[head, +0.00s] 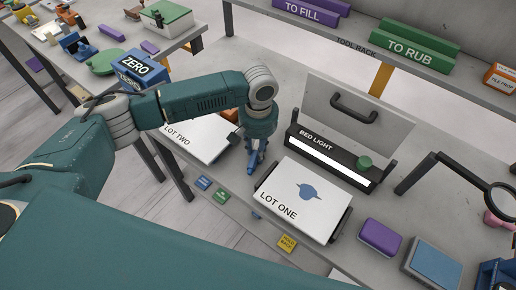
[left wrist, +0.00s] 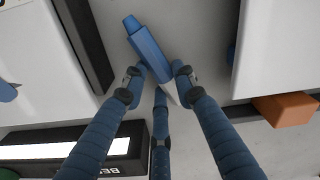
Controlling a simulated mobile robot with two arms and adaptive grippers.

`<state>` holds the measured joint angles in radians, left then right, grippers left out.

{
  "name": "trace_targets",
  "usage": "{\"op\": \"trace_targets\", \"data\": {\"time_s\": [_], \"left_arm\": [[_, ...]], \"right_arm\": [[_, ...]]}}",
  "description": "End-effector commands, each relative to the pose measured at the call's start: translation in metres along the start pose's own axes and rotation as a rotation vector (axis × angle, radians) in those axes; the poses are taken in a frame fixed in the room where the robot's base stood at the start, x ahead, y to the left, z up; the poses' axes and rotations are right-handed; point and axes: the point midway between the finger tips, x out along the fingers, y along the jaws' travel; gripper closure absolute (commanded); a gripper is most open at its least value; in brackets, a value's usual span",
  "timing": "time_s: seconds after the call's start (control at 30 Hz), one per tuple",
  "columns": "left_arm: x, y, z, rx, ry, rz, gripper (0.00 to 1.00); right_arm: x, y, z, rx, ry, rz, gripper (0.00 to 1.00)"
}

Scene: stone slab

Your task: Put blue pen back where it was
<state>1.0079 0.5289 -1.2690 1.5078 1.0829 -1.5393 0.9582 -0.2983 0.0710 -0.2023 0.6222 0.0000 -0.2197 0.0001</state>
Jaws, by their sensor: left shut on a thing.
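The blue pen (left wrist: 148,48) is a thick blue stick with a narrower tip, seen in the left wrist view between my finger ends. My left gripper (left wrist: 164,72) is shut on it, with the tip pointing to the upper left of that view. In the head view my left gripper (head: 254,158) is over the strip of grey slab between the LOT TWO board (head: 199,139) and the LOT ONE board (head: 303,198). There the blue fingers and pen are hard to tell apart. I cannot tell whether the pen touches the slab. My right gripper is not in view.
The bed light (head: 331,158) stands behind the LOT ONE board. A purple block (head: 380,237) and a blue-topped pad (head: 435,264) lie to the right. An orange block (left wrist: 285,109) shows in the left wrist view. A tool rack (head: 357,52) is behind. Small coloured labels (head: 288,243) line the front edge.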

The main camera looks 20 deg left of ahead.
Motion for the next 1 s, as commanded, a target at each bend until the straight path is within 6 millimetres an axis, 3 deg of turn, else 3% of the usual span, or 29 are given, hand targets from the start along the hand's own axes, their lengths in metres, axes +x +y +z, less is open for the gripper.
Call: {"op": "trace_targets", "data": {"time_s": [0.37,0.4,0.5,0.83,1.0], "left_arm": [[0.005,0.001,0.000,0.001,0.000,0.001,0.92],[0.006,0.001,0.000,0.001,0.001,0.001,0.71],[0.005,0.000,0.000,0.001,0.001,0.001,0.54],[0.002,0.000,-0.001,0.001,0.002,0.000,0.54],[-0.018,0.001,-0.001,0.002,0.004,0.003,0.54]], "right_arm": [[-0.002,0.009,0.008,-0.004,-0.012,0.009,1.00],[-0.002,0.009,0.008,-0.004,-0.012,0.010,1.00],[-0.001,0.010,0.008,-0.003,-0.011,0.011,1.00],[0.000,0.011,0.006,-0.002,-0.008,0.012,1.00],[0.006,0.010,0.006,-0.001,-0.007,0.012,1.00]]}}
